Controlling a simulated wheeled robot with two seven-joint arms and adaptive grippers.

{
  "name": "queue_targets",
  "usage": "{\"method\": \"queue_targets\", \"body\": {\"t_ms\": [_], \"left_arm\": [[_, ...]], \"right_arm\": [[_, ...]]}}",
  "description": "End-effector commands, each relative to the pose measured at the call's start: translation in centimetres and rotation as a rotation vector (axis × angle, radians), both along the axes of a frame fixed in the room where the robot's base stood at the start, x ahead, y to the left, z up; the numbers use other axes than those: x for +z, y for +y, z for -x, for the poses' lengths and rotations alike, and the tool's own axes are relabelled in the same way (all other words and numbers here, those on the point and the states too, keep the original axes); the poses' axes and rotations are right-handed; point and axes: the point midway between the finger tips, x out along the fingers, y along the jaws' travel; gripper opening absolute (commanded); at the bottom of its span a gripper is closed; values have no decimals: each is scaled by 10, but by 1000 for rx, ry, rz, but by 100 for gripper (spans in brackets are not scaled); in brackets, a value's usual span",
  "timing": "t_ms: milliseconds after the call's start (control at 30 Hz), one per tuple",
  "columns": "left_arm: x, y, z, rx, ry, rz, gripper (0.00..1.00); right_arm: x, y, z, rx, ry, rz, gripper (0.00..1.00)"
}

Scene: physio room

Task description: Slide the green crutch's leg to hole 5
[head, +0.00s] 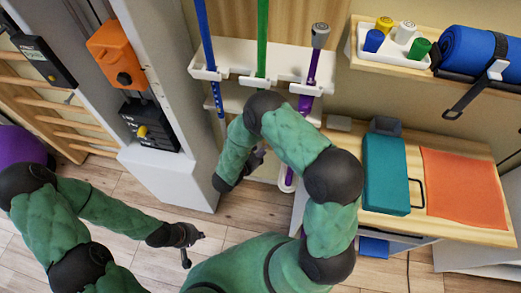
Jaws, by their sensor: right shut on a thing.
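The green crutch (262,42) stands upright in the middle slot of the white wall rack (234,84). Its lower leg is mostly hidden behind my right arm, so its holes and pin cannot be made out. My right gripper (257,156) is below the rack, partly hidden by my forearm, and is shut on the green crutch's leg, though the contact itself is barely visible. My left gripper (194,248) is low at the left over the wood floor, open and empty, away from the crutches.
A blue crutch (207,42) stands left of the green one and a purple crutch (313,66) right of it. A wooden bench at right holds a teal case (386,172) and an orange mat (462,186). A grey column (178,176) stands left. Floor between is clear.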

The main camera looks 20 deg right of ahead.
Motion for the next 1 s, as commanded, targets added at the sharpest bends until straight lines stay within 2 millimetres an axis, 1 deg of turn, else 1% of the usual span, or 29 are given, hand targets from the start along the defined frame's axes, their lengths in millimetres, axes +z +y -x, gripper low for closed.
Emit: {"method": "queue_targets", "body": {"t_ms": [33,1000], "left_arm": [[-3,0,0,0,0,0,0],[-28,0,0,0,0,0,0]], "right_arm": [[-5,0,1,0,3,1,4],[-46,0,2,1,5,1,3]]}}
